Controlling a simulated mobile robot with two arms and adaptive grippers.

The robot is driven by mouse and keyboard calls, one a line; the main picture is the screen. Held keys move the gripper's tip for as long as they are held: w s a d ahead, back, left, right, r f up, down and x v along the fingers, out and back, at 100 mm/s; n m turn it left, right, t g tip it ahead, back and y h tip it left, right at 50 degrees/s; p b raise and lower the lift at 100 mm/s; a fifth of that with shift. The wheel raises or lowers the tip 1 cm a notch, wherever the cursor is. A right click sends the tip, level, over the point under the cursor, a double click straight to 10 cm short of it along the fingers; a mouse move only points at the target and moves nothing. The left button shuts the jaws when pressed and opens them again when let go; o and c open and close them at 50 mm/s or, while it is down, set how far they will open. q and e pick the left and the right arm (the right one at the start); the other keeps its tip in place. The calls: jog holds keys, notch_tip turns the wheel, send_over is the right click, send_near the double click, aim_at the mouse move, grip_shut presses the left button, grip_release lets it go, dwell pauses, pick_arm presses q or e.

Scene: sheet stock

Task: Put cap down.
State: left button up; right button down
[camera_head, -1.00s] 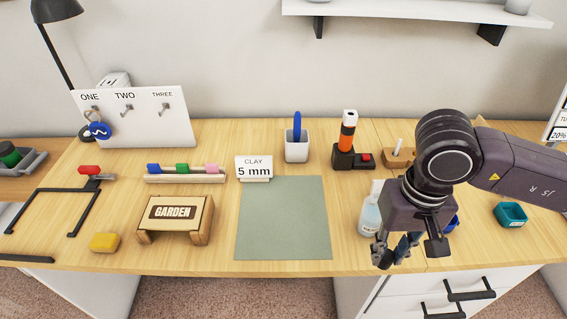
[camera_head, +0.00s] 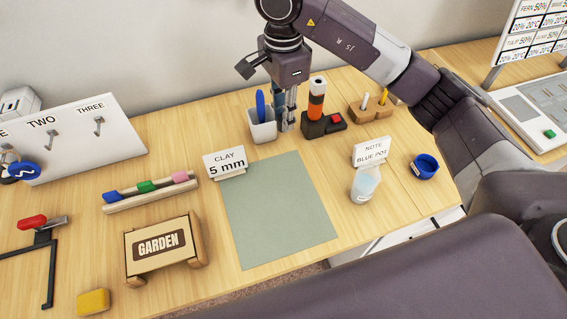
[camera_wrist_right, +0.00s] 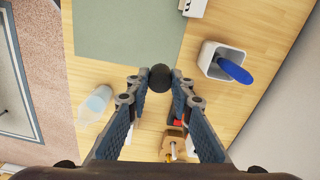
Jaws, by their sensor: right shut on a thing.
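My right gripper (camera_head: 286,122) hangs fingers-down at the back of the table, just right of the white cup with a blue tool. In the right wrist view its fingertips close on a dark round piece (camera_wrist_right: 160,78), which looks like the cap. The fingers hide most of this piece in the head view. The green-grey mat (camera_head: 280,212) lies in front, with nothing on it. A translucent bottle (camera_head: 365,184) stands right of the mat; it also shows in the right wrist view (camera_wrist_right: 95,103). My left gripper is out of view.
The white cup (camera_head: 262,131) and the orange-black stack on a black base (camera_head: 322,125) stand close around the gripper.

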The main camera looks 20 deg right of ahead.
jog(key=p, duration=0.2)
send_over(283, 169)
notch_tip(283, 169, down, 14)
jog(key=shift+r, duration=0.25)
jog(key=shift+f, duration=0.55)
notch_tip(283, 169, down, 3)
jog(key=shift+f+p, duration=0.2)
jog(key=shift+p, duration=0.4)
jog(key=shift+f, duration=0.25)
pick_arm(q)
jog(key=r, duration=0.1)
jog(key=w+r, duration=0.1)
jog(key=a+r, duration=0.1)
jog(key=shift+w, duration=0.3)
pick_arm(e)
jog(key=shift+f+b, duration=0.2)
jog(key=shift+b, duration=0.15)
jog(key=c, duration=1.7)
grip_release()
jog(key=shift+r, duration=0.1)
jog(key=shift+c, duration=0.2)
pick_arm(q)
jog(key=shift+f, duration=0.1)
